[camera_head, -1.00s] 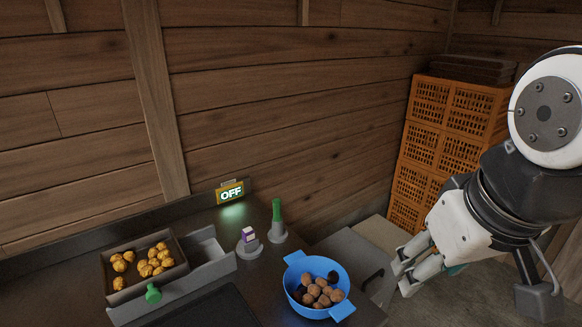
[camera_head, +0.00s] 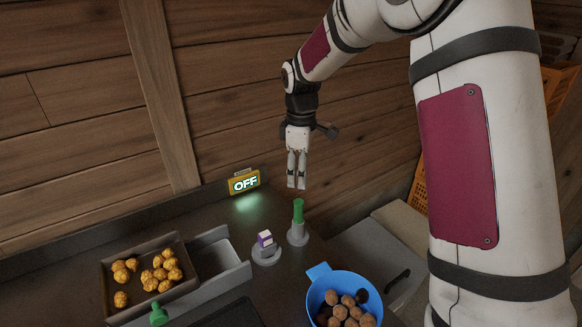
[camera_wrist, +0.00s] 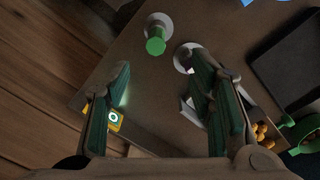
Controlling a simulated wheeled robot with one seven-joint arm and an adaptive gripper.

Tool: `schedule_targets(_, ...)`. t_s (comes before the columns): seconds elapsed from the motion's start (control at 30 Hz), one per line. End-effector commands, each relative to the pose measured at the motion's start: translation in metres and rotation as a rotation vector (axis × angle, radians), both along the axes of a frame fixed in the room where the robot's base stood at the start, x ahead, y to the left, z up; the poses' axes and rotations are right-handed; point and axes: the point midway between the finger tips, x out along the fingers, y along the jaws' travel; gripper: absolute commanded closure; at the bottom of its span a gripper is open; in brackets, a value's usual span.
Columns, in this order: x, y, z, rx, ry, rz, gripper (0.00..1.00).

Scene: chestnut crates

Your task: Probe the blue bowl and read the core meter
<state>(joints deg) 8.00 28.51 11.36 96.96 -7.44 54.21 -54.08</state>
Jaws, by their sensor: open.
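The blue bowl (camera_head: 318,297) holds several brown chestnuts and stands near the front of the dark counter in the head view, partly cut off by the lower edge. A meter display (camera_head: 244,181) at the wall reads "OFF". A green-handled probe (camera_head: 298,213) stands upright in a pale round holder. It also shows in the wrist view (camera_wrist: 156,43). A small purple and white block (camera_head: 265,240) sits on another round base beside it. My gripper (camera_head: 297,184) is open and empty, pointing down above the counter, just above the green handle in the picture and apart from it.
A tray (camera_head: 106,290) of yellow peeled chestnuts stands at the left, beside a grey bin (camera_head: 222,275). Orange crates (camera_head: 419,190) are stacked behind my arm. The wooden wall closes off the back.

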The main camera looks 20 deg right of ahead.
Motion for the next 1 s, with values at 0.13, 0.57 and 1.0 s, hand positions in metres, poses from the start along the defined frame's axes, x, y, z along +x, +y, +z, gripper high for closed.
schedule_targets(0.13,0.009,0.001,-0.017,0.010,0.016,0.041,0.51)
schedule_targets(0.57,0.009,0.001,-0.073,0.010,0.023,0.048,0.51)
schedule_targets(1.0,0.010,0.001,-0.143,0.011,0.020,0.046,0.51)
